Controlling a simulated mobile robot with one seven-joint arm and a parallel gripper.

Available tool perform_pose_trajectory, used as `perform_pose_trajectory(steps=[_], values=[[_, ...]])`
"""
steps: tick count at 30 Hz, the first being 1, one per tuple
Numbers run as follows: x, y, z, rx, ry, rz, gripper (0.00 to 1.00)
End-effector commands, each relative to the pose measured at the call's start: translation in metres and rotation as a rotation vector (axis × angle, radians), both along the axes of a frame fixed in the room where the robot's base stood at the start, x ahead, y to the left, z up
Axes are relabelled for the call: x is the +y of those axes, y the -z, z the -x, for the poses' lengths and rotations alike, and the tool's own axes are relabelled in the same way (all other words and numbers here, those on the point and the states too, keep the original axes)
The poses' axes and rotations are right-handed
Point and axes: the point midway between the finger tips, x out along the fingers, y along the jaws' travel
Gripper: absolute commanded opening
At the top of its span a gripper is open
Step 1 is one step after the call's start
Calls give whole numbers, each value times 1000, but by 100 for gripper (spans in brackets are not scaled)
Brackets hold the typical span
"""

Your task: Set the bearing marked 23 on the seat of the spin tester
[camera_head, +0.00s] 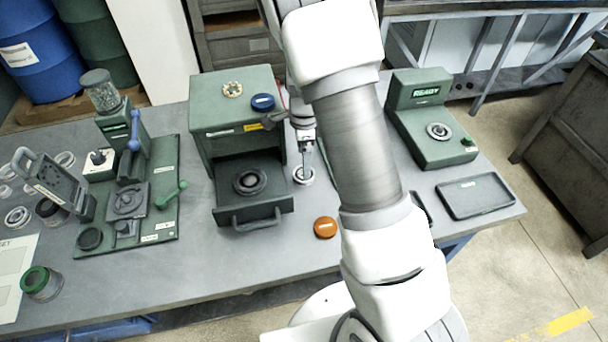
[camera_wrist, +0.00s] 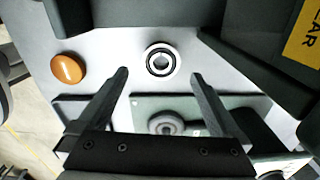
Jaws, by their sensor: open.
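A small light metal bearing (camera_head: 303,175) lies flat on the grey bench, just right of the green drawer machine. In the wrist view the bearing (camera_wrist: 162,60) shows as a bright ring with a dark inner ring; no number on it can be read. My gripper (camera_wrist: 159,77) is open and empty, pointing down over the bearing, with the bearing in line between its fingertips. The gripper (camera_head: 306,150) is partly hidden by my arm in the head view. The green spin tester (camera_head: 455,149) stands at the right with a lit READY sign. Its round seat (camera_head: 438,131) looks bare.
The green drawer machine (camera_head: 233,130) stands close left of my gripper, its drawer (camera_head: 252,213) pulled out. An orange cap (camera_head: 325,227) lies near the bench's front edge. A dark tray (camera_head: 475,195) lies before the tester. A green press (camera_head: 130,200) stands farther left.

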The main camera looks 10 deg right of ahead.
Motion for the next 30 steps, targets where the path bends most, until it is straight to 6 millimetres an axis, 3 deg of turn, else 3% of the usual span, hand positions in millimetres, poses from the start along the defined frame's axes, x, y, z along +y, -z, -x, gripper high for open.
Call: perform_pose_trajectory(steps=[13, 22, 30], values=[[-1, 50, -2, 2, 1, 0, 100], [0, 54, -2, 0, 0, -1, 100], [0, 54, -2, 0, 0, 0, 51]])
